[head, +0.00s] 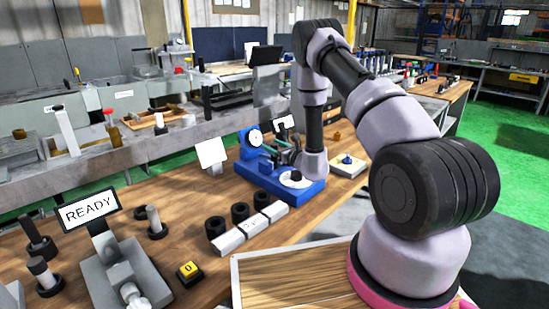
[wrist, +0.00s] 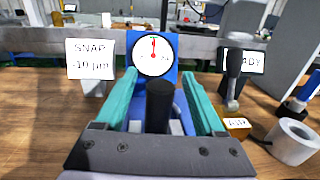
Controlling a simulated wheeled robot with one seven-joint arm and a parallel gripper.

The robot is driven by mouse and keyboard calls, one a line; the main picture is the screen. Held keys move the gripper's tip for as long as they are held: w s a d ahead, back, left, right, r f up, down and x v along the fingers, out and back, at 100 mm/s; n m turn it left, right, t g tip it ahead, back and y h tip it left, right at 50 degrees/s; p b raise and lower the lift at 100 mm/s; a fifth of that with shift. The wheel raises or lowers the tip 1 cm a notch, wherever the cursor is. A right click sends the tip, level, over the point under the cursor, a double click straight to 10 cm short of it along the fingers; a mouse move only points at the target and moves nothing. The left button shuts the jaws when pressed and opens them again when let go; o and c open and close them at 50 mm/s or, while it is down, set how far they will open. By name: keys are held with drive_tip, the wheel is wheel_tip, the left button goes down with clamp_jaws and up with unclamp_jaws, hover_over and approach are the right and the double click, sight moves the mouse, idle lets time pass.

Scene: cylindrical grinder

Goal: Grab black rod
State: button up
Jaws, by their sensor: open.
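A black rod (wrist: 158,106) stands upright in the wrist view, in front of a blue gauge stand with a white round dial (wrist: 153,56). My gripper (wrist: 160,85) is open, with one teal finger on each side of the rod. I cannot tell whether either finger touches it. The rod's lower end is hidden behind the gripper's grey body. In the head view, my gripper (head: 281,152) is over the blue gauge stand (head: 250,150), and the arm and fingers hide much of that spot.
A card reading SNAP (wrist: 91,60) stands left of the dial. A grey ring (wrist: 291,141) and a yellow block (wrist: 237,125) lie to the right. In the head view, black rings (head: 240,212), white blocks (head: 252,224) and a READY sign (head: 88,209) occupy the bench.

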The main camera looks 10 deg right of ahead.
drive_tip(key=shift+x, duration=1.05)
clamp_jaws()
idle(0.6)
